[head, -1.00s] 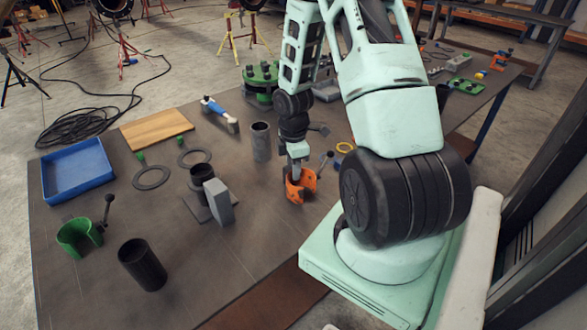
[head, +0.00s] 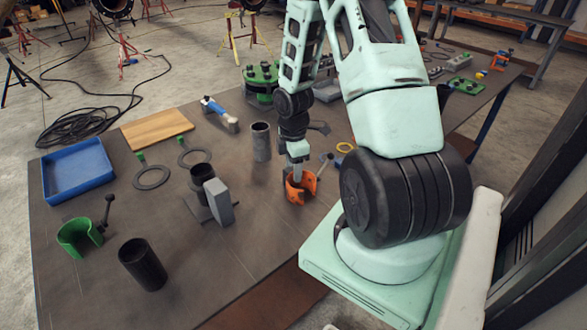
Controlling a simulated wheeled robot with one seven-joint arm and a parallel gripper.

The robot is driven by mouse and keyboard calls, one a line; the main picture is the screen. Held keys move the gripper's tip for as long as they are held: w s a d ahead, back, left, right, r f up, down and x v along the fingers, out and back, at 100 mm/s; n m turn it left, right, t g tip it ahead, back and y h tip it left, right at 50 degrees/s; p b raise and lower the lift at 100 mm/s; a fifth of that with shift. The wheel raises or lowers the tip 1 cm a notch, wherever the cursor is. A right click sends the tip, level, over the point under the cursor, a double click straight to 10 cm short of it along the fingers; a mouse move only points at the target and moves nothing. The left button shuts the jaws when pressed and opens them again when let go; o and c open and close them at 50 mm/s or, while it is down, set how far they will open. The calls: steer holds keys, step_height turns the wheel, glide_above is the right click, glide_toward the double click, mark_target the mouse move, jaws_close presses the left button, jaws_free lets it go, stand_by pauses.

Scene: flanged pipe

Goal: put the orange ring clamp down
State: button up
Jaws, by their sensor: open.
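The orange ring clamp (head: 301,191) stands on the dark table near its front edge, with its handle sticking up on its right side. My gripper (head: 297,170) points down directly over the clamp's left rear part, with its fingertips at or inside the top of the ring. The jaws are open. The fingertips are small and partly hidden by the clamp, so I cannot tell whether they touch it.
A grey block (head: 219,201) and a dark flanged pipe piece (head: 201,178) stand left of the clamp. A grey tube (head: 261,141) stands behind. A green ring clamp (head: 78,238), black tube (head: 142,264) and blue tray (head: 77,170) are farther left. Bare table lies in front.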

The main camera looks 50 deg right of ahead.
step_height(320, 180, up, 11)
steer(key=w+a+r, duration=0.1)
steer(key=a+r, duration=0.1)
steer(key=a, duration=0.5)
steer(key=w+a+r, duration=0.1)
steer(key=a+r, duration=0.1)
steer(key=a, duration=0.5)
steer(key=s+a+r+m, duration=0.1)
steer(key=s+a+r, duration=0.1)
steer(key=s+a, duration=0.6)
steer(key=s+a+r+m, duration=0.2)
steer(key=s+a, duration=0.6)
steer(key=a, duration=0.9)
steer(key=shift+s+r+m+y, duration=0.15)
steer(key=shift+r+m+y, duration=0.15)
steer(key=shift+r, duration=0.35)
